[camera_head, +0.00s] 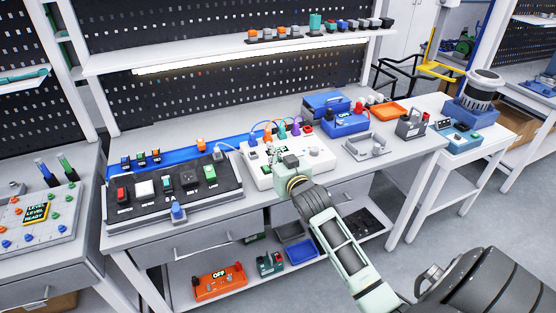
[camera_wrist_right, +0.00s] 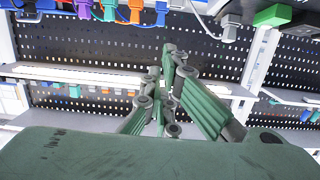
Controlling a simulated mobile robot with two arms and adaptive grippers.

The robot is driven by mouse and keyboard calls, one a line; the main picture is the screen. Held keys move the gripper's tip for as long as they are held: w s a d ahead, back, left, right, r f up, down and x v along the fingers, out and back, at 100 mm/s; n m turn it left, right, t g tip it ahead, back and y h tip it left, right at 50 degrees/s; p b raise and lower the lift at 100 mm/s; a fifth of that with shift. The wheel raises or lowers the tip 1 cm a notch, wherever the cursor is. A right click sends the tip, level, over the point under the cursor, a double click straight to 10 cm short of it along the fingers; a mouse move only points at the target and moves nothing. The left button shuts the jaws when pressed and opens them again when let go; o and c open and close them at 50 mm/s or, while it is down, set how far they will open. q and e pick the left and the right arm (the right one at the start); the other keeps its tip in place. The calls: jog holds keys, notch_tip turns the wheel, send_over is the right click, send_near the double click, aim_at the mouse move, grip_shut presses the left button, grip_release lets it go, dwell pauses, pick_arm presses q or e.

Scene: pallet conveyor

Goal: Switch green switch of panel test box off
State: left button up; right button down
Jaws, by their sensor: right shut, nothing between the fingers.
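A dark panel box (camera_head: 150,216) with a row of colored switches lies on the bench, left of center in the head view. Its green switch (camera_head: 210,172) is at the right end of the row; its on or off position is too small to read. A green block (camera_wrist_right: 272,15) on a dark base, probably this switch, shows at the top right of the right wrist view. My right gripper (camera_head: 291,161) is in front of a white box (camera_head: 317,166), right of the green switch and apart from it. Its green fingers (camera_wrist_right: 168,60) are shut and empty. My left gripper is out of view.
Colored cables (camera_head: 275,127) rise from the white box's back. A blue case (camera_head: 346,124), a grey fixture (camera_head: 367,146) and an orange tray (camera_head: 389,113) stand to the right. A blue rail (camera_head: 180,149) runs behind the dark panel. A shelf (camera_head: 200,55) hangs above.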

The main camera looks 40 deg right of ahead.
jog(key=v, duration=0.3)
jog(key=shift+r, duration=0.4)
jog(key=s+a+f+g+y+b, duration=0.1)
jog(key=s+a+f+g, duration=0.1)
jog(key=f, duration=0.8)
jog(key=s+a+f+g, duration=0.1)
jog(key=f+g, duration=0.1)
jog(key=f, duration=0.9)
jog(key=s+a+f+n+g+y+b, duration=0.1)
jog(key=s+a+f+g, duration=0.15)
jog(key=s+f, duration=0.6)
jog(key=s+a+f+n+g, duration=0.1)
jog(key=s+a+f+g, duration=0.2)
jog(key=f, duration=1)
jog(key=s+a+f+n+g, duration=0.1)
jog(key=s+a+f, duration=0.2)
jog(key=s, duration=0.9)
jog(key=s+a+f+n+g+y+b, duration=0.1)
jog(key=s+a+f+g, duration=0.1)
jog(key=s+f, duration=0.8)
jog(key=s+a+f+n+g, duration=0.1)
jog(key=s+a+f, duration=0.3)
jog(key=s, duration=1.1)
notch_tip(320, 180, down, 3)
jog(key=shift+s+r+g+y+b, duration=0.1)
jog(key=shift+s+g+y+b, duration=0.2)
jog(key=shift+g, duration=0.45)
